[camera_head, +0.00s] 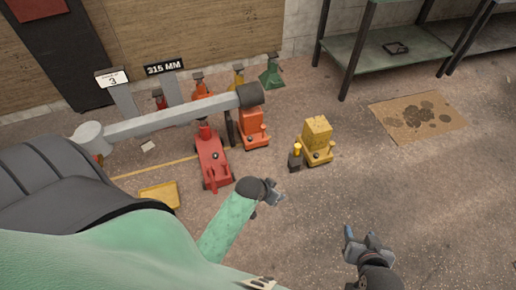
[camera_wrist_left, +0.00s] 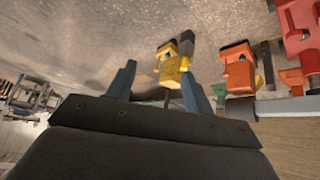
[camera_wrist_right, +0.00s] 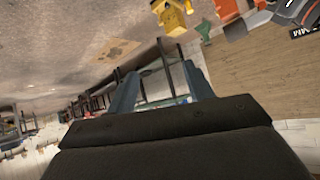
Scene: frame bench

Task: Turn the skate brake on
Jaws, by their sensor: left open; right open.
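A yellow block-shaped unit (camera_head: 317,138) stands on the floor right of centre, with a small dark post with a yellow top (camera_head: 296,155) at its left. I cannot tell for sure which part is the skate brake, or its setting. The unit also shows in the left wrist view (camera_wrist_left: 170,68), seen between the fingers. My left gripper (camera_head: 274,194) is open and empty, in front and left of the unit in the head view. My right gripper (camera_head: 366,244) is open and empty, lower right of the unit. The right wrist view shows the unit (camera_wrist_right: 172,15) at its top edge.
An orange unit (camera_head: 252,130) and a long red jack (camera_head: 212,160) stand left of the yellow unit. A green stand (camera_head: 271,72) is behind. A yellow tray (camera_head: 160,194) lies at left. A stained cardboard sheet (camera_head: 420,117) lies right, below a green shelf (camera_head: 385,46).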

